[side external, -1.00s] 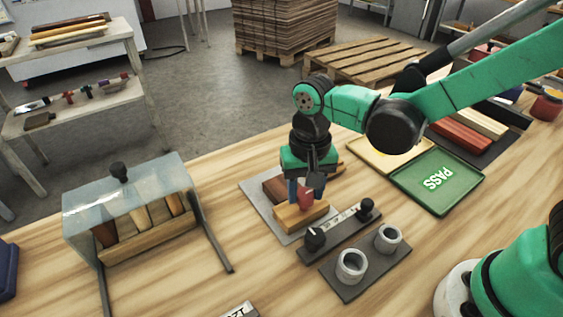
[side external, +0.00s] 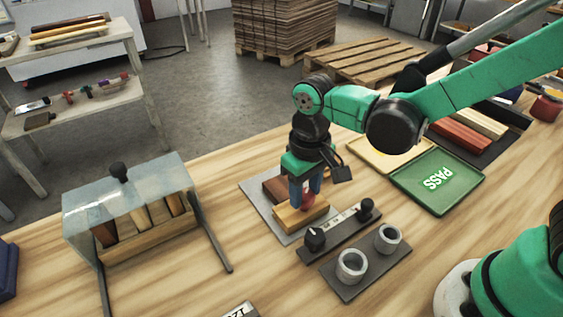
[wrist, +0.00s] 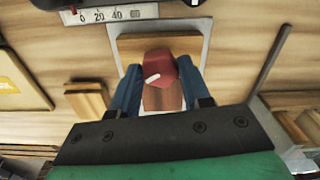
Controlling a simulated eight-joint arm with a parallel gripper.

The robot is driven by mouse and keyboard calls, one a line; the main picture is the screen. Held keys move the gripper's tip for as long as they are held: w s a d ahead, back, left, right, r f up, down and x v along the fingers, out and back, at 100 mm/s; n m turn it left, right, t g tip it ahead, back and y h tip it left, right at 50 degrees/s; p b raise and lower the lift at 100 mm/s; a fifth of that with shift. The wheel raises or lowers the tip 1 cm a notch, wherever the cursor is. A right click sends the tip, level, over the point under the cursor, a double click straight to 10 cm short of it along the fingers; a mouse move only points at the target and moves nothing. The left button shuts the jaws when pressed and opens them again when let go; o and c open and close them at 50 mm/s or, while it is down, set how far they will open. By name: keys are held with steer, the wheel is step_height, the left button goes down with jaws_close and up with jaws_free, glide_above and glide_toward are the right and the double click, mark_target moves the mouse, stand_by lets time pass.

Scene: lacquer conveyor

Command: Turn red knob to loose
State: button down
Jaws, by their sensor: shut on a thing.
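The red knob (side external: 307,203) sits by a light wooden block (side external: 291,221) and a darker brown block (side external: 274,186) on a grey plate (side external: 256,203). In the wrist view the red knob (wrist: 163,65) carries a short white mark, slightly tilted. My gripper (side external: 305,191) points down with its blue fingers shut on the knob, one on each side. It also shows in the wrist view (wrist: 160,76). The fingers partly hide the knob in the side view. I see no readable "loose" label.
A dark panel (side external: 330,244) with black knobs and a number scale is close in front of the plate. A dark base with two grey cups (side external: 352,266) stands nearer. A green PASS tray (side external: 455,205) is at right, a clear-covered rack (side external: 130,200) at left.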

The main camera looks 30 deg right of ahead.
mark_target(305, 194)
steer(key=n, duration=1.1)
steer(key=shift+n, duration=0.4)
stand_by(0.3)
steer(key=shift+c, duration=2.1)
jaws_free()
steer(key=shift+r, duration=2.8)
